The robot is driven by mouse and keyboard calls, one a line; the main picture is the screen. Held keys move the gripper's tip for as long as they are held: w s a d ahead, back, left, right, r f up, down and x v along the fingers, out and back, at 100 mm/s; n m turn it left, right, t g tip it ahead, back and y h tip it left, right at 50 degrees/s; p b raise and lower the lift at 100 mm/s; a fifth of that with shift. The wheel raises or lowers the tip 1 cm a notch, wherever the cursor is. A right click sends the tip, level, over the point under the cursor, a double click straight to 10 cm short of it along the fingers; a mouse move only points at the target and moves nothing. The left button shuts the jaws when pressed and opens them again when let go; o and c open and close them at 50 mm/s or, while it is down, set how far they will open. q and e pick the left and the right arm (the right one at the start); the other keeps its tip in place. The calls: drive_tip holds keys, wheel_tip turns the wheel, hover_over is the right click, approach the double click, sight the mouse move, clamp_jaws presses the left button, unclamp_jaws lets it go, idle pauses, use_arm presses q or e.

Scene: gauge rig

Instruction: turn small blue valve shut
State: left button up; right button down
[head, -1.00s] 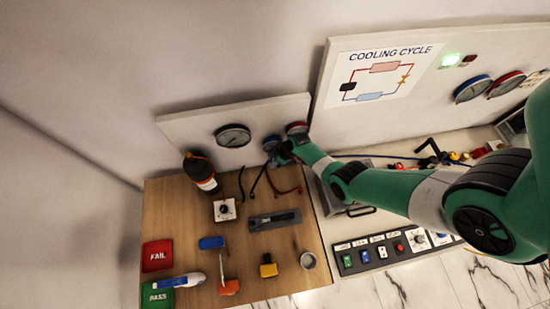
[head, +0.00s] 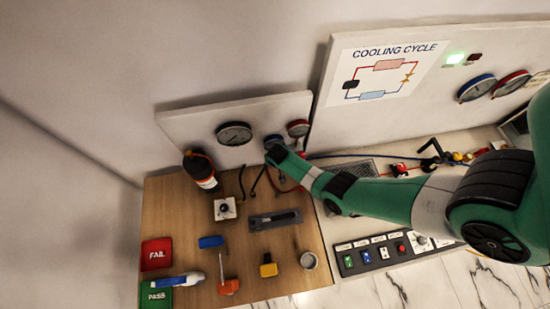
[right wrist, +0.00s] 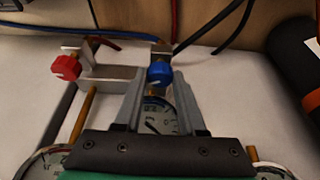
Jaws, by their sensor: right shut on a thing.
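The small blue valve (right wrist: 159,73) shows in the right wrist view as a blue knob on a metal manifold (right wrist: 110,75). My right gripper (right wrist: 158,82) has its two fingertips on either side of this knob and is shut on it. The arm hides the valve there. A red valve knob (right wrist: 66,67) sits to the left on the same manifold. My left gripper is not in view.
Black hoses and a red hose hang below. A bottle (head: 202,172) stands to the left. Several tools lie on the wooden table (head: 180,230).

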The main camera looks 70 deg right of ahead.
drive_tip(key=m+g, duration=0.1)
drive_tip(key=m, duration=0.1)
drive_tip(key=m+g, duration=0.1)
drive_tip(key=m, duration=0.2)
drive_tip(key=shift+w+h, duration=0.2)
drive_tip(key=shift+h, duration=0.1)
idle(0.4)
drive_tip(key=c, duration=0.8)
unclamp_jaws()
drive_tip(key=shift+o, duration=0.2)
